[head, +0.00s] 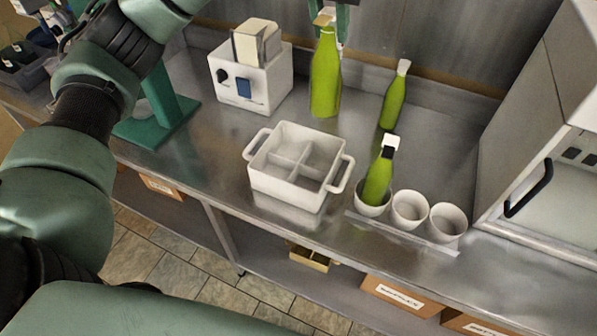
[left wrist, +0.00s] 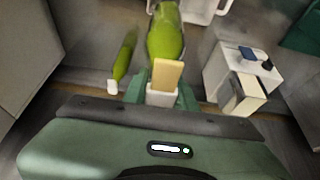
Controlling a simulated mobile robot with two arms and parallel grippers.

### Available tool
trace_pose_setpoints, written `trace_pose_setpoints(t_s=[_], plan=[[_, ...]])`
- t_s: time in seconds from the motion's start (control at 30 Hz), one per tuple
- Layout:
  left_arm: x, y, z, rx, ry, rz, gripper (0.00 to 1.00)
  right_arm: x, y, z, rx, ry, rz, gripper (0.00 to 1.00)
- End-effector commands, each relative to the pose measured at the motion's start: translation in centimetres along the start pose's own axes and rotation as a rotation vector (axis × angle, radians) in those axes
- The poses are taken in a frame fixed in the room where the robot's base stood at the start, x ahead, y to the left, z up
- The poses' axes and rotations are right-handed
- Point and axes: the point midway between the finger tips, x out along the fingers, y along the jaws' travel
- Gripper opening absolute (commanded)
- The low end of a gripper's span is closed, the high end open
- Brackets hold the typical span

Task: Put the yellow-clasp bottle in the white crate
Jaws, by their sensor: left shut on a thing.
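The yellow-clasp bottle (head: 325,78) is green and upright, behind the white crate in the head view. My left gripper (head: 336,22) is shut on its top, by the yellow clasp. I cannot tell whether the bottle's base touches the counter. The white crate (head: 262,181) has two side handles and divided compartments, which look empty. It stands on the counter in front of the bottle. My right gripper is not in view.
A white-capped green bottle (head: 393,103) stands right of the held one. Another (head: 377,180), with a black-and-white top, leans in a white cup (head: 369,207) beside two empty cups (head: 409,209). A white box appliance (head: 262,84) stands left. A large cabinet (head: 530,130) bounds the right.

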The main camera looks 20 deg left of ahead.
Motion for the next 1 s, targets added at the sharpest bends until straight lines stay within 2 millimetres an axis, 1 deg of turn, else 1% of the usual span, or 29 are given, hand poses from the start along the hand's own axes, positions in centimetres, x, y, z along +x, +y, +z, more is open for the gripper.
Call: trace_pose_setpoints(t_s=[0.03,0.13,0.27,0.37,0.7,0.83,0.9,1.0], plan=[[-0.3,0.2,-0.5,0.001,0.000,0.005,0.00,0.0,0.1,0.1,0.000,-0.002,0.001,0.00],[-0.4,0.3,-0.9,0.005,-0.007,0.007,0.00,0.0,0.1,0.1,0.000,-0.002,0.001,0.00],[0.9,0.3,-0.6,0.007,-0.013,0.007,0.00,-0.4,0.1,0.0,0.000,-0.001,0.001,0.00],[2.9,0.2,0.3,0.006,-0.015,0.007,0.00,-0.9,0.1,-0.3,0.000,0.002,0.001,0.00],[10.6,0.3,3.8,0.006,-0.015,0.008,0.00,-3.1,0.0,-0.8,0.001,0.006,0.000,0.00],[12.9,0.4,4.7,0.006,-0.013,0.008,0.00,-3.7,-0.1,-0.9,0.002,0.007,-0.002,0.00],[13.6,0.3,4.9,0.005,-0.011,0.007,0.00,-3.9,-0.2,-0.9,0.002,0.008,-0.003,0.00],[14.3,0.4,5.1,0.005,-0.009,0.008,0.00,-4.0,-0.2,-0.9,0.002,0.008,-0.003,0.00]])
